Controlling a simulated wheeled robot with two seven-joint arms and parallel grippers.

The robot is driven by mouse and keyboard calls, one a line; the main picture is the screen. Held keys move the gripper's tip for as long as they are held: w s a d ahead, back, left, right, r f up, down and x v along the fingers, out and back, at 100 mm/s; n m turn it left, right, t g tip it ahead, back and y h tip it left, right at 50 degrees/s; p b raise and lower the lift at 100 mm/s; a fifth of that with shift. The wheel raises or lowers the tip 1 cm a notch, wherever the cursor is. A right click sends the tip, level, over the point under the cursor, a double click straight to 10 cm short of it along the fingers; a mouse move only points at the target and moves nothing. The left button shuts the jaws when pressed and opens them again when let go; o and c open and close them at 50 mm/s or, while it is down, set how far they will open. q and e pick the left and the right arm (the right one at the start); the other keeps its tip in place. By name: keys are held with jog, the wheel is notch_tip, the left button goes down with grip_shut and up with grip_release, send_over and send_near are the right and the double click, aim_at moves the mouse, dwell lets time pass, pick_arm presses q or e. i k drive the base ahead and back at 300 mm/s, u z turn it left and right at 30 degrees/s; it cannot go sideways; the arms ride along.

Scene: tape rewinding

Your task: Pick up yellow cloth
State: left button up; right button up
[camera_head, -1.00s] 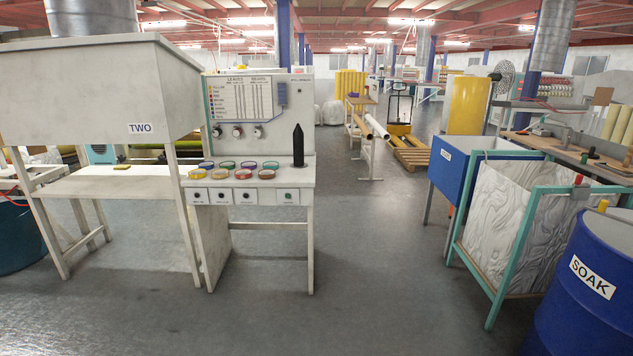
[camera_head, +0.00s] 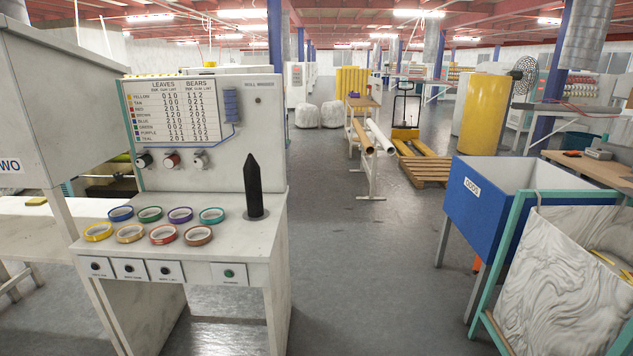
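A small flat yellow piece (camera_head: 36,201), which may be the yellow cloth, lies on the white table (camera_head: 30,228) under the hood marked TWO, at the left edge of the view. It is too small to tell for sure. Neither of my grippers shows in the head view.
A white bench (camera_head: 240,244) with several coloured tape rolls, a black cone (camera_head: 254,190) and buttons stands near on the left. A blue bin (camera_head: 490,215) and a teal-framed marbled bin (camera_head: 545,290) stand on the right. The grey floor (camera_head: 375,270) between them is clear.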

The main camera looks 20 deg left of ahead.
aim_at(36, 200)
jog(key=i, duration=4.8)
jog(key=u, duration=1.75)
jog(key=i, duration=2.35)
jog(key=u, duration=1.6)
jog(key=i, duration=1.55)
